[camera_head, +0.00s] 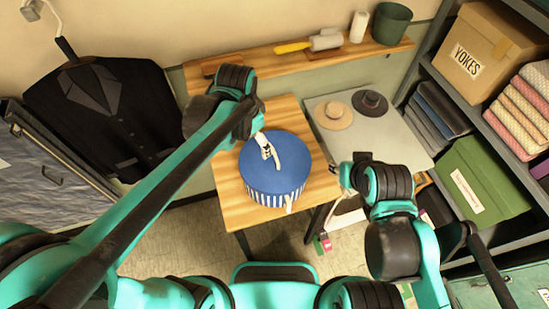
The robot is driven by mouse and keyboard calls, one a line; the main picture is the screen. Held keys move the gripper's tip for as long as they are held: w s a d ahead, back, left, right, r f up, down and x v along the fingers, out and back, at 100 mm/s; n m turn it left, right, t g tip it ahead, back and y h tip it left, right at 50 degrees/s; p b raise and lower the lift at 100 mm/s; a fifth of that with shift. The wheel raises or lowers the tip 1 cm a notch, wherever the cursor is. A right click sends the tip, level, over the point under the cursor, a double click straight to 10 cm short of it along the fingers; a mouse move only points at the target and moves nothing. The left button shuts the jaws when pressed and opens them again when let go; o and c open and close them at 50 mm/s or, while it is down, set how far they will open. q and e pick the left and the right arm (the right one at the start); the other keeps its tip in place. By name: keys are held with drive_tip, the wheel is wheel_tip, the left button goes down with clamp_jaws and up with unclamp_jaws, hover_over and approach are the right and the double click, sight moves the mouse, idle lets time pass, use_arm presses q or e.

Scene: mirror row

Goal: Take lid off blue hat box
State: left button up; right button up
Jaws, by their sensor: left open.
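The blue hat box (265,195) stands upright on a small wooden table, with blue and white stripes on its side. Its plain blue lid (294,158) sits on top. A cream tab or strap (288,204) shows at its front. My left gripper (269,152) is open over the back middle of the lid and hides part of it. I cannot tell whether its fingers touch the lid. My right gripper (341,178) is to the right of the box, apart from it, beside the table's right edge. Its fingers are too small and partly hidden to read.
A grey table (402,148) behind right holds a beige hat (333,115) and a dark hat (370,102). Shelves with a YOKES carton (490,50) and green box (476,185) stand right. A dark jacket (105,105) hangs left.

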sight(275, 154)
use_arm(q)
drive_tip(key=w+d+f+m, duration=0.1)
drive_tip(key=d, duration=0.1)
drive_tip(key=w+d+f+m+g, duration=0.1)
drive_tip(key=d, duration=0.1)
drive_tip(key=d+f+m+g, duration=0.1)
drive_tip(key=d+f+m, duration=0.1)
drive_tip(key=shift+w+d+f+y, duration=0.1)
drive_tip(key=shift+w+d+y, duration=0.05)
drive_tip(key=shift+w+y, duration=0.2)
drive_tip(key=shift+d+f, duration=0.1)
drive_tip(key=shift+f, duration=0.3)
drive_tip(key=f+b, duration=0.1)
drive_tip(key=f, duration=0.2)
drive_tip(key=f+b, duration=0.1)
drive_tip(key=f, duration=0.3)
drive_tip(key=shift+s+a+f, duration=0.1)
drive_tip(key=shift+s+a, duration=0.1)
drive_tip(key=c, duration=1.3)
